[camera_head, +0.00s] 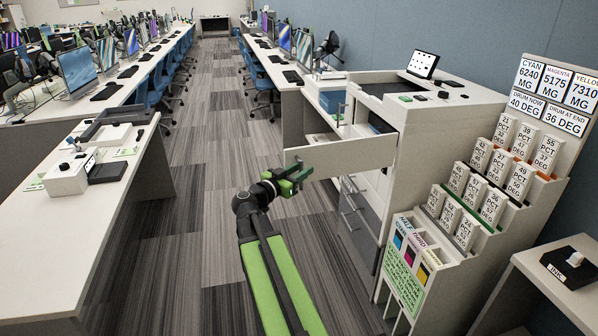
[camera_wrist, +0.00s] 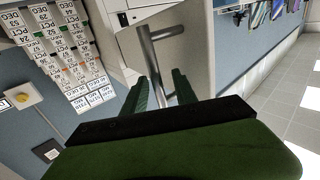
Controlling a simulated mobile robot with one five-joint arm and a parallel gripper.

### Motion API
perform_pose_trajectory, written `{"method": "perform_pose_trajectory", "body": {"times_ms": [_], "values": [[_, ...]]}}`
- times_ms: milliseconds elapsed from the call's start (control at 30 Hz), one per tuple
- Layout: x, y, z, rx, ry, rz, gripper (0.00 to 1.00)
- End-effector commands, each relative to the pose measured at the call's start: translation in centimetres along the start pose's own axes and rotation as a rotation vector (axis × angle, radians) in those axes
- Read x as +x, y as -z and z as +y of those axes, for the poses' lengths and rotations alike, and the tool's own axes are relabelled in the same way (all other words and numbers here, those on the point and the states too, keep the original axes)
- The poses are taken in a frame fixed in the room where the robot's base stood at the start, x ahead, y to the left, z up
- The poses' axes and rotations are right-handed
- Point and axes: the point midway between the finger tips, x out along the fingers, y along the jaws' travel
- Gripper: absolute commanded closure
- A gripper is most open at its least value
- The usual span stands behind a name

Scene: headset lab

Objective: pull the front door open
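The front door (camera_head: 338,154) is a pale panel on the grey-white machine (camera_head: 402,140). It stands swung out to the left from the machine, with an opening and interior showing behind it. In the wrist view the door (camera_wrist: 188,45) fills the top middle. Its grey bar handle (camera_wrist: 149,52) sticks out and runs down between my two green fingers. My gripper (camera_head: 298,172) is at the door's free left end; it also shows in the wrist view (camera_wrist: 165,85). The fingers are apart, with a gap beside the bar. Whether a finger touches the bar is hard to tell.
Drawers (camera_head: 357,215) sit below the door. A stepped rack of labelled cards (camera_head: 480,190) stands to the right. A white table (camera_head: 90,190) with devices is at the left. The carpeted aisle (camera_head: 215,130) between is clear, with blue chairs (camera_head: 262,85) farther back.

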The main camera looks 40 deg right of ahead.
Motion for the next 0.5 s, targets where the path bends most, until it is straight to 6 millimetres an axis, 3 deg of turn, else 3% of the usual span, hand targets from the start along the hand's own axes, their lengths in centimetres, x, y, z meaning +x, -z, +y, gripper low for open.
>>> {"method": "perform_pose_trajectory", "body": {"times_ms": [133,233,500], "values": [[-0.3,0.0,-0.1,0.000,0.002,0.000,0.66],[-1.6,0.0,-0.1,0.000,0.005,0.000,0.66],[-8.1,0.0,0.0,0.000,0.006,0.000,0.66]]}}
